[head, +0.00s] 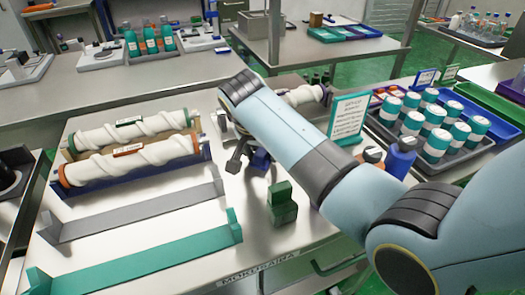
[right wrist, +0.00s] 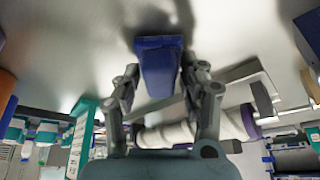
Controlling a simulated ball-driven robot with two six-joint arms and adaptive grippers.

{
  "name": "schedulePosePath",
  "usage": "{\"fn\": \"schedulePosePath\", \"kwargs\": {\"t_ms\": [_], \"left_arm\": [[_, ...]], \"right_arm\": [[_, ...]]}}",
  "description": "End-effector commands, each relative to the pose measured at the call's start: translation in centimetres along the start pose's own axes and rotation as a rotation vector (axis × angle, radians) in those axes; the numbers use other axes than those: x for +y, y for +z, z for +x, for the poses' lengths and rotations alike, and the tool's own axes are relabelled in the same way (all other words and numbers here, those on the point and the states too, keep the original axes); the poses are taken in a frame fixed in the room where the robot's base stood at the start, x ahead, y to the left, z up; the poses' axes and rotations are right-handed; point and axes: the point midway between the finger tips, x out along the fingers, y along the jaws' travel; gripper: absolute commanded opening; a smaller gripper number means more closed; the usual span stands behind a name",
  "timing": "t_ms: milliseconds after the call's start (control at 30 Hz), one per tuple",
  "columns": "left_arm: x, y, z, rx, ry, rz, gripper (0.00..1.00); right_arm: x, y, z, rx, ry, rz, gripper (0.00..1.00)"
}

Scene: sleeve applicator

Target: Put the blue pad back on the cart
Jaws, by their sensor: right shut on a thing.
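A blue pad (head: 260,160) shows just beyond my right forearm in the head view, close to the pale tabletop (head: 200,240). It is a dark blue block in the right wrist view (right wrist: 160,62), between the fingers. My right gripper (head: 247,161) is shut on it; the fingers also show in the right wrist view (right wrist: 162,88). I cannot tell whether the pad touches the tabletop. A green pad (head: 282,204) stands nearer the front edge. I cannot tell which surface is the cart. My left gripper is not in view.
Two white spiral-wrapped rollers (head: 133,162) lie in stands at left. A grey bracket (head: 132,213) and a green bracket (head: 140,262) lie in front of them. A teal sign (head: 347,118) and a tray of teal-capped jars (head: 430,165) stand at right, partly behind my arm.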

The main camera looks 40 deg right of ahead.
Motion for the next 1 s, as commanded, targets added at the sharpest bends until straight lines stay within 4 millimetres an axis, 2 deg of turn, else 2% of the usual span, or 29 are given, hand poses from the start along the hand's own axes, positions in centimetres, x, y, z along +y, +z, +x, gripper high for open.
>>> {"fn": "schedulePosePath", "kwargs": {"t_ms": [267, 300, 467, 767, 867, 1000], "left_arm": [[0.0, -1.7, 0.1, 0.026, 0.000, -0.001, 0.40], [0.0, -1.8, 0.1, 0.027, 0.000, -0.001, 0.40], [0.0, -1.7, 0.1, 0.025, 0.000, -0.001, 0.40], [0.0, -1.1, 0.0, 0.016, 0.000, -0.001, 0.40], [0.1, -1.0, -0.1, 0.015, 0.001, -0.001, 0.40], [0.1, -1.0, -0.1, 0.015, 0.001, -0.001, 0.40]], "right_arm": [[0.0, 0.0, 0.2, 0.000, 0.000, 0.000, 0.07], [0.0, 0.1, 0.2, 0.001, 0.000, 0.000, 0.45], [0.0, 0.0, 0.1, 0.001, 0.000, 0.000, 0.65], [0.0, -0.1, -0.1, 0.001, -0.001, 0.000, 0.65], [-0.1, -0.1, -1.0, 0.001, -0.002, 0.001, 0.65], [-0.2, -0.1, -3.8, 0.001, -0.005, 0.002, 0.65]]}}
